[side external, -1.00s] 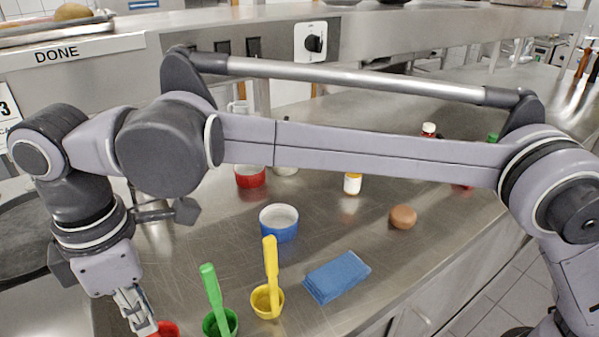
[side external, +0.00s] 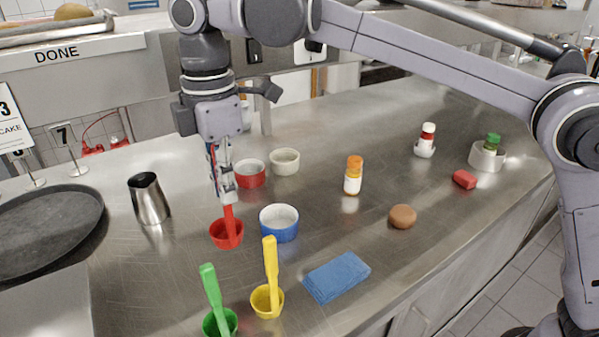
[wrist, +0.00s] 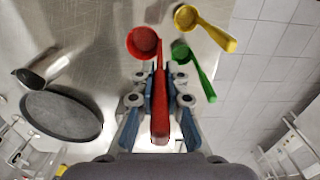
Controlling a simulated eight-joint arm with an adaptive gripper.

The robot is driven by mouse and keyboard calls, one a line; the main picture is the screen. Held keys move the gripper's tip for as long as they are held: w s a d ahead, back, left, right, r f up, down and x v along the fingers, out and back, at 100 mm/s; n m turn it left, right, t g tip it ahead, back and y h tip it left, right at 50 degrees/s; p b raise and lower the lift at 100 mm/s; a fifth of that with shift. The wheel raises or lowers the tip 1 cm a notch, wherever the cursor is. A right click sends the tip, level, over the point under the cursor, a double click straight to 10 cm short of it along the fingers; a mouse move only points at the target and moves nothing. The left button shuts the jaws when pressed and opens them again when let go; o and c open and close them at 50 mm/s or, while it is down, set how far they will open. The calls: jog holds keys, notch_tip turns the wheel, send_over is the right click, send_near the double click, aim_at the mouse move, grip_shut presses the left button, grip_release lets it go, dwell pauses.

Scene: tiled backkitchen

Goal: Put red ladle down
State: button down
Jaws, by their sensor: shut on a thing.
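The red ladle (side external: 226,233) hangs upright with its bowl down, just left of the blue ramekin in the side external view. My gripper (side external: 226,190) is shut on the upper part of its handle. In the wrist view the red ladle (wrist: 161,95) lies between the two fingers of my gripper (wrist: 160,85), its bowl beyond the fingertips. Whether the bowl touches the counter or is just above it, I cannot tell.
A blue ramekin (side external: 279,223), red ramekin (side external: 250,173) and steel jug (side external: 149,198) stand nearby. Yellow (side external: 268,300) and green (side external: 219,321) ladles stand in front, beside a blue cloth (side external: 337,277). A dark round tray (side external: 45,230) lies left. Bare counter shows between jug and ladles.

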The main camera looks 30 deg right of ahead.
jog(key=w+d, duration=0.7)
jog(key=d, duration=0.6)
jog(key=a+f, duration=1)
jog(key=a, duration=0.1)
jog(key=shift+f, duration=0.4)
jog(key=shift+a+f, duration=0.1)
jog(key=c, duration=1.4)
grip_release()
notch_tip(320, 180, up, 12)
